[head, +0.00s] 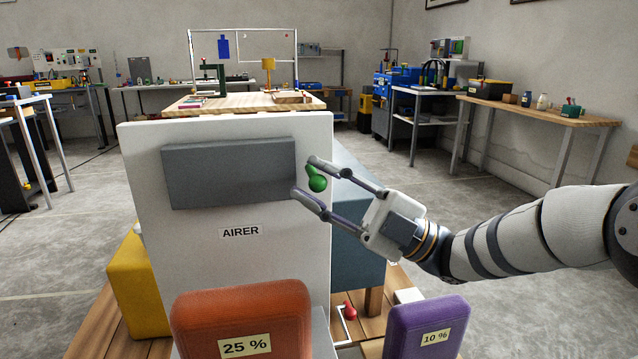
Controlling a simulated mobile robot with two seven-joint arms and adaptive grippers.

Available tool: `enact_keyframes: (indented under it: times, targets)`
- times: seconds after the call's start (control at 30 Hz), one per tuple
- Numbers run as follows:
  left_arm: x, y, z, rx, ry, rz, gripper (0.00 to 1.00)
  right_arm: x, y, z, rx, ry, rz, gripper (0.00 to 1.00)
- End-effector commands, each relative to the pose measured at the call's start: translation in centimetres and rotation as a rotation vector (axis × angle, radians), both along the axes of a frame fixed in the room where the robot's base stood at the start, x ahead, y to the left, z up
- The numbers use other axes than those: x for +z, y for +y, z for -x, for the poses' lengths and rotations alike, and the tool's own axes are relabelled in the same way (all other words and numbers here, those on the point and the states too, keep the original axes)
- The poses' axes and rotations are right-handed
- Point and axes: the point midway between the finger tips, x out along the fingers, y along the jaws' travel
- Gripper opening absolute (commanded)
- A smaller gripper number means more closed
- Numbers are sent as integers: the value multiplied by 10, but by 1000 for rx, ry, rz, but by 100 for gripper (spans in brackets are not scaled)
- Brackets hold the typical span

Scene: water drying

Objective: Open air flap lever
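The white airer panel (147,170) stands in the middle of the head view, with an "AIRER" label (240,232). A grey rectangular flap (228,174) is on its upper face. I cannot tell whether a finger touches the knob. My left gripper is not in view.
An orange block marked 25 % (241,312) and a purple block marked 10 % (426,330) stand in front. A red-knobbed lever (349,311) sits low between them. A yellow block (138,285) is at left. A blue-grey box (357,240) is behind the panel's right side.

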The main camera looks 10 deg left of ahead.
Motion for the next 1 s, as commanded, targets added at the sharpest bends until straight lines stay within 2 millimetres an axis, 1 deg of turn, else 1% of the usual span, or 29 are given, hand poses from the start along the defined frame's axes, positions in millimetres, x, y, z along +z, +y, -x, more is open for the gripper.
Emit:
enact_keyframes:
  times: [0.1, 0.17, 0.27, 0.4, 0.5, 0.6, 0.73, 1.0]
  targets:
    - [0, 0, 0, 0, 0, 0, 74, -1, -1, 0, -1, 0, 0, 28]
    - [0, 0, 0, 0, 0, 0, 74, -3, -6, -1, -2, 1, 0, 28]
    - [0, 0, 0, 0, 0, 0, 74, -13, -24, -1, -4, 2, 1, 28]
    - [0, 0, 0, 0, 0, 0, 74, -33, -59, -1, -4, 2, 1, 28]
    - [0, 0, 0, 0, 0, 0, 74, -45, -81, -1, -3, 1, 0, 28]
    - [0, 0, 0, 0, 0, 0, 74, -53, -95, 0, -1, 0, 0, 28]
    - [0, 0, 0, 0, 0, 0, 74, -58, -105, 0, -1, 0, 0, 28]
    - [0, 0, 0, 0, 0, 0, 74, -59, -105, 0, -1, 4, 0, 28]
